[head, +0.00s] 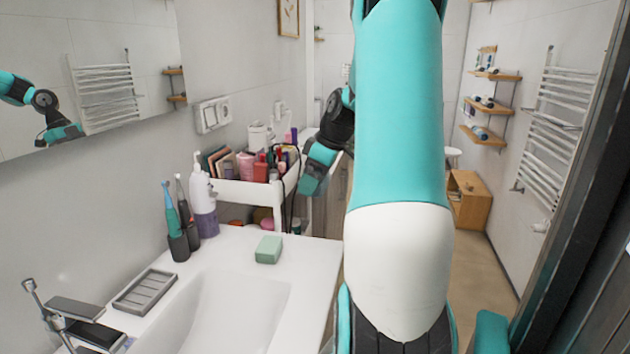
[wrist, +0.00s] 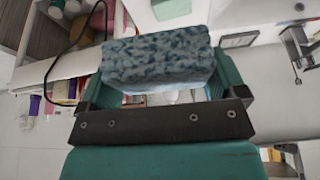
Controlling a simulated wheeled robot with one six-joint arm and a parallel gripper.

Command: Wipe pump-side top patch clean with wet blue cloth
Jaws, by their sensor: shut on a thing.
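My gripper (head: 316,172) is over the near right corner of the white cart (head: 232,190) in the head view. In the wrist view my gripper (wrist: 162,88) is shut on the blue cloth (wrist: 158,58), a mottled blue-grey bundle between the teal fingers. The cloth is hidden in the head view. A white and purple pump bottle (head: 203,205) stands on the sink counter, left of the cart. I cannot make out a top patch in either view, nor whether the cloth touches anything.
The cart's top tray holds several cosmetics (head: 262,168). A green soap bar (head: 268,249) lies on the counter (head: 225,245), near two toothbrushes in holders (head: 178,245) and a grey soap dish (head: 145,291). A dark cable hangs at the cart's right side. Floor shows at right.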

